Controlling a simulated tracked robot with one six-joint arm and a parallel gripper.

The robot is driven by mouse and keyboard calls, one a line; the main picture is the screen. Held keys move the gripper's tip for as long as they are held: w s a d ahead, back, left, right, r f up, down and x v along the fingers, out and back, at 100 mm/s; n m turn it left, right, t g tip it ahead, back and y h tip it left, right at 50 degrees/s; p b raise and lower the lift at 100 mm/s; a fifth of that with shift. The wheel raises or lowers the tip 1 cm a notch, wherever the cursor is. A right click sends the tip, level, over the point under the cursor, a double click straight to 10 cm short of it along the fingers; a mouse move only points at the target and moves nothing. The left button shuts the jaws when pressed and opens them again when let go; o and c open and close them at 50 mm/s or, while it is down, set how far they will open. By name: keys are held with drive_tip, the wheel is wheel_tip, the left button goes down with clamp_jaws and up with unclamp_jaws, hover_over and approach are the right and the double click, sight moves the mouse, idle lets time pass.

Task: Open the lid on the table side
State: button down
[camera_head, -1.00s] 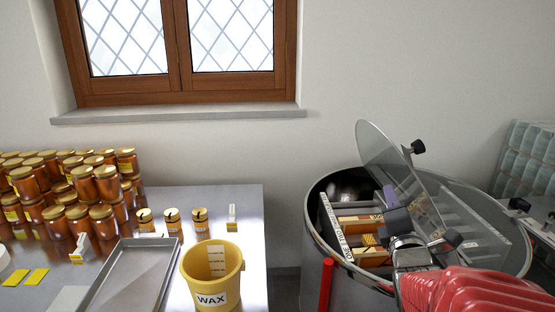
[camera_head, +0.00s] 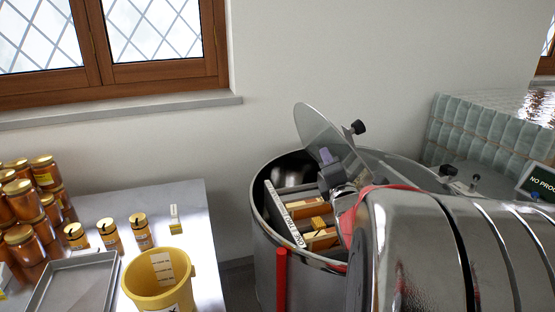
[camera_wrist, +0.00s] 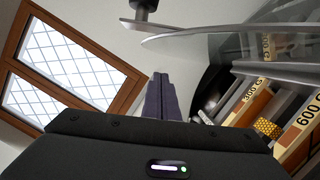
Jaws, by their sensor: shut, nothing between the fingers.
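The tank (camera_head: 262,235) is a round metal drum to the right of the table. Its table-side lid (camera_head: 322,135) is a clear half disc with a black knob (camera_head: 357,127); it stands tilted up, and the tank's near-left half is uncovered. Wooden frames (camera_head: 306,212) show inside. My gripper (camera_head: 325,157) is shut and empty, just beside the raised lid, over the open half. In the wrist view, the shut fingers (camera_wrist: 161,95) point up below the lid's edge (camera_wrist: 215,32) and its knob (camera_wrist: 143,8). My arm hides the tank's near-right part.
The metal table (camera_head: 185,207) at left holds a yellow wax bucket (camera_head: 150,285), a grey tray (camera_head: 75,283) and several honey jars (camera_head: 140,230). A red post (camera_head: 281,280) stands at the tank's front. Wrapped glassware-like stacks (camera_head: 480,130) stand behind at right.

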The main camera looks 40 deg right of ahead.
drive_tip(key=shift+s+d+r, duration=0.15)
drive_tip(key=shift+d+r, duration=0.15)
drive_tip(key=shift+d, duration=0.3)
drive_tip(key=shift+s+d+r, duration=0.2)
drive_tip(key=shift+d+r, duration=0.1)
drive_tip(key=shift+d, duration=0.3)
drive_tip(key=shift+s+d+r, duration=0.15)
drive_tip(key=shift+d+r, duration=0.15)
drive_tip(key=shift+d, duration=0.3)
